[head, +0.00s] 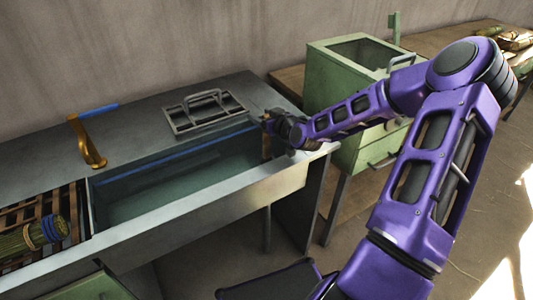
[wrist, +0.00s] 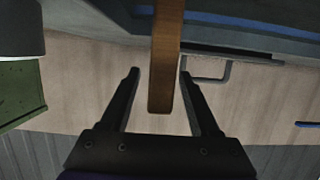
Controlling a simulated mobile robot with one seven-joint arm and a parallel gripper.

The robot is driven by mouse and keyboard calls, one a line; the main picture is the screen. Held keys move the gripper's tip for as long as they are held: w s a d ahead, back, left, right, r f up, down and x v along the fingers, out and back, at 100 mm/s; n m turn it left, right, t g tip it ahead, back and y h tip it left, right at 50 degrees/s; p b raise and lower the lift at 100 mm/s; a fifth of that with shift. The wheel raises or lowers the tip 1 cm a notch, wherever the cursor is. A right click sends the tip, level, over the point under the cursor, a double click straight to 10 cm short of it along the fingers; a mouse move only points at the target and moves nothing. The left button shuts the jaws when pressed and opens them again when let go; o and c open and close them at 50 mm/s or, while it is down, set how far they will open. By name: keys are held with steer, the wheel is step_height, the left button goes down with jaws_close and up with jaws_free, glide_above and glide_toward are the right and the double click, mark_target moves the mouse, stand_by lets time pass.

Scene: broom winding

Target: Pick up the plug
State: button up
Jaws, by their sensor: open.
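A brown bar, which seems to be the plug, stands upright at the right end of the sink in the head view (head: 266,147), partly hidden by my gripper (head: 272,124). In the wrist view the brown bar (wrist: 165,60) lies between the two fingers of my gripper (wrist: 160,73). The fingers are open, with a gap visible on each side of the bar. The bar's other end runs out of the top of the wrist view.
The metal sink (head: 170,185) has a blue stripe along its inner back wall. A grey grate with a handle (head: 205,110) lies behind it. A brass tap with a blue handle (head: 90,150) stands at left. A green cabinet (head: 335,80) stands close to my arm at right.

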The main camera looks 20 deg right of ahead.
jaws_close()
stand_by(1.4)
